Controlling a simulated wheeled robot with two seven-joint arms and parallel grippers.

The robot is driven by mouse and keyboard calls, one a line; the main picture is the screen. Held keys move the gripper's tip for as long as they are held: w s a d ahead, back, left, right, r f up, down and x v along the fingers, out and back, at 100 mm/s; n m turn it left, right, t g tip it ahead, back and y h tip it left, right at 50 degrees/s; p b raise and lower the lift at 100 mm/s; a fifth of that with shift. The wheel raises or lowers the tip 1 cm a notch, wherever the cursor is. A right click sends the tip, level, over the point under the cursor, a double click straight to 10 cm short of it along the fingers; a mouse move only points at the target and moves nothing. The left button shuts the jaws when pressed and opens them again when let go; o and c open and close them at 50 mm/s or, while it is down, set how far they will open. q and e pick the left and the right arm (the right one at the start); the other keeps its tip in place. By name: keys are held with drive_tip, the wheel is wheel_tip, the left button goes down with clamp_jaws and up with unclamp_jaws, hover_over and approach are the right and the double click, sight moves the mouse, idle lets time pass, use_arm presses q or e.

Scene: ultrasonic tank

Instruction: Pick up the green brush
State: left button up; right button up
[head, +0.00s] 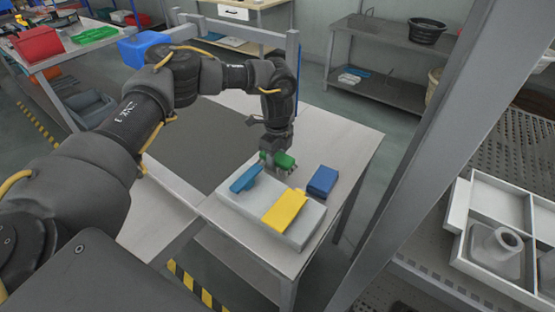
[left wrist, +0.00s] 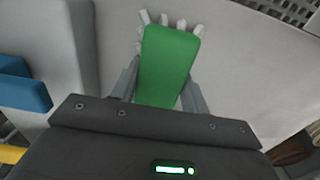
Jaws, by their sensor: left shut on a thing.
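The green brush (head: 284,160) shows at my left gripper (head: 276,158) in the head view, above the table near the far edge of a pale tray or block. In the left wrist view the green brush (left wrist: 170,62) lies between the two fingers of my left gripper (left wrist: 163,85), with pale bristles sticking out past its far end. The left gripper is shut on the brush. Whether the brush touches the surface below is hard to tell. My right gripper is not in view.
The pale block (head: 245,215) carries a blue brush (head: 246,178) and a yellow one (head: 285,210). A grey upright post (head: 430,130) stands to the right, beside a shelf with a white divided tray (head: 455,220).

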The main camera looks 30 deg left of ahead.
use_arm(q)
drive_tip(key=shift+r, duration=0.1)
drive_tip(key=shift+r+b, duration=0.45)
drive_tip(key=shift+r, duration=0.2)
drive_tip(key=s+d+r+b, duration=0.1)
drive_tip(key=s+r+b, duration=0.1)
drive_tip(key=s+r, duration=0.9)
drive_tip(key=s, duration=0.3)
drive_tip(key=shift+d+r, duration=0.25)
drive_tip(key=shift+d, duration=0.15)
drive_tip(key=o, duration=0.5)
drive_tip(key=c, duration=0.4)
drive_tip(key=shift+o, duration=0.2)
drive_tip(key=shift+d, duration=0.1)
